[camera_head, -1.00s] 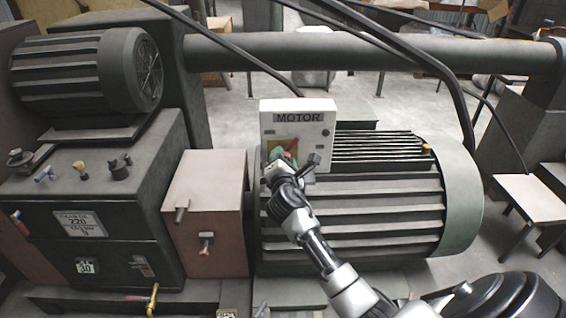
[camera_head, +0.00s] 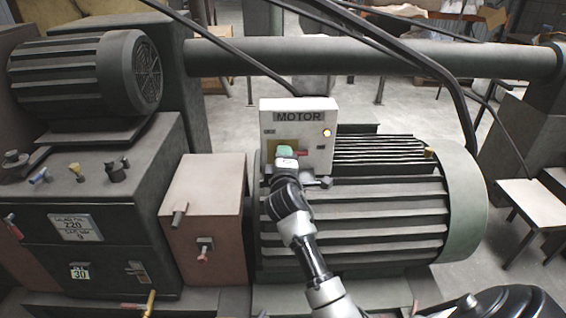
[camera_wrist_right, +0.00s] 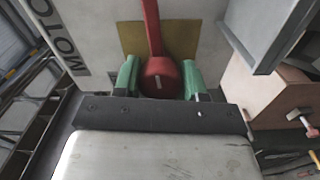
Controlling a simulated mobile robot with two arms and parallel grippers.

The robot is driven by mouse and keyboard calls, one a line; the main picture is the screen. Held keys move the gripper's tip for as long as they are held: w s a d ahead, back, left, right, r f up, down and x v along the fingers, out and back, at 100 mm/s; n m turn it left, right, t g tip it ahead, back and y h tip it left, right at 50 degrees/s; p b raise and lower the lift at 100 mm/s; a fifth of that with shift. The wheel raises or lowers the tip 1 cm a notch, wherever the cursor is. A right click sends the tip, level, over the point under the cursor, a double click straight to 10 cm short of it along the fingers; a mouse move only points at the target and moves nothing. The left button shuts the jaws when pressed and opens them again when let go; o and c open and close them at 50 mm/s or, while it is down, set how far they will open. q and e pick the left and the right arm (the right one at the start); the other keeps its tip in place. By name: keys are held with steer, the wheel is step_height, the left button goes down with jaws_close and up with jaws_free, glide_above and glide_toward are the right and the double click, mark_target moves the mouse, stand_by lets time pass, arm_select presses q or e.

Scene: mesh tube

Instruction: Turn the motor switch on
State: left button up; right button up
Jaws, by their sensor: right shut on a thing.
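The grey motor switch box (camera_head: 317,117), labelled MOTOR, stands at the left end of the large ribbed motor (camera_head: 370,210). A small round lamp (camera_head: 327,133) on its right side glows yellow. The red switch lever (camera_wrist_right: 152,30) has a round hub over a brass-coloured plate (camera_wrist_right: 183,35). A bit of red (camera_head: 303,154) also shows right of my gripper in the head view. My right gripper (camera_head: 286,153) is at the box front. In the wrist view its green fingertips (camera_wrist_right: 160,76) are shut on the lever's hub, one on each side. My left gripper is not in view.
A brown box (camera_head: 205,205) with a small red-tipped handle stands left of the motor. A dark cabinet (camera_head: 100,215) with several knobs is farther left, under a smaller motor (camera_head: 85,75). A thick pipe (camera_head: 370,55) and black cables pass behind and above the switch box.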

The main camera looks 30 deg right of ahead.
steer(key=shift+f+m, duration=0.1)
steer(key=shift+m, duration=0.5)
steer(key=o, duration=0.9)
steer(key=b+v, duration=0.1)
steer(key=v, duration=0.9)
steer(key=shift+s+a+b, duration=0.2)
steer(key=shift+s+b, duration=0.15)
steer(key=shift+b, duration=0.05)
